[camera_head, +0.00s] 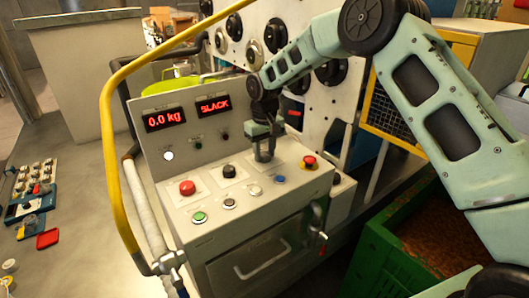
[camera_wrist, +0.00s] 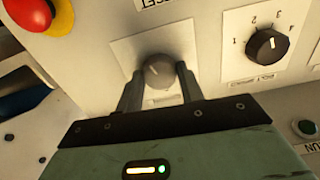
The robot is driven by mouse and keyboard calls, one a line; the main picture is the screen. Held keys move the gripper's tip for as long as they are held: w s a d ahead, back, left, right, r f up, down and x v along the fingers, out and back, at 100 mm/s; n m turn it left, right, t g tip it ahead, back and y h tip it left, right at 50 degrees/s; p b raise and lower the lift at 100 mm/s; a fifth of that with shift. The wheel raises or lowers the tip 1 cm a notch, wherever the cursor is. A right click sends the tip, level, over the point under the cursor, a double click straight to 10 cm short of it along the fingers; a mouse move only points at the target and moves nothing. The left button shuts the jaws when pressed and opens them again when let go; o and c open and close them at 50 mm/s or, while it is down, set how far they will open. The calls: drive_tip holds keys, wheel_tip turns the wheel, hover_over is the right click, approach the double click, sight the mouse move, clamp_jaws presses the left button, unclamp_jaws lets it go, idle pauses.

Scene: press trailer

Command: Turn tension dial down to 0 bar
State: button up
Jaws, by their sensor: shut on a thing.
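A small grey dial (camera_wrist: 158,69) with a pale pointer mark sits on a square white plate on the control panel. In the wrist view its pointer tilts slightly from straight up. My gripper (camera_head: 264,155) reaches down onto the panel top, and in the wrist view its two dark fingers stand on either side of the dial, shut on it. The dial's scale and label are hidden or unreadable, so its setting cannot be read. In the head view my gripper covers the dial. The panel's red displays read 0.0 kg (camera_head: 165,119) and SLACK (camera_head: 215,106).
A black numbered knob (camera_wrist: 267,46) sits right of the dial in the wrist view. A red-on-yellow stop button (camera_head: 309,161), a red button (camera_head: 187,188) and a green button (camera_head: 199,217) share the panel. A yellow rail (camera_head: 117,170) and green crate (camera_head: 375,250) flank the console.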

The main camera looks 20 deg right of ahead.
sight(264, 154)
drive_tip(key=n, duration=0.4)
drive_tip(key=shift+w+r+n, duration=0.1)
drive_tip(key=shift+n, duration=2.8)
drive_tip(key=o, duration=1)
wheel_tip(264, 154, up, 17)
drive_tip(key=b, duration=0.3)
drive_tip(key=shift+r+b, duration=0.15)
drive_tip(key=shift+b, duration=0.15)
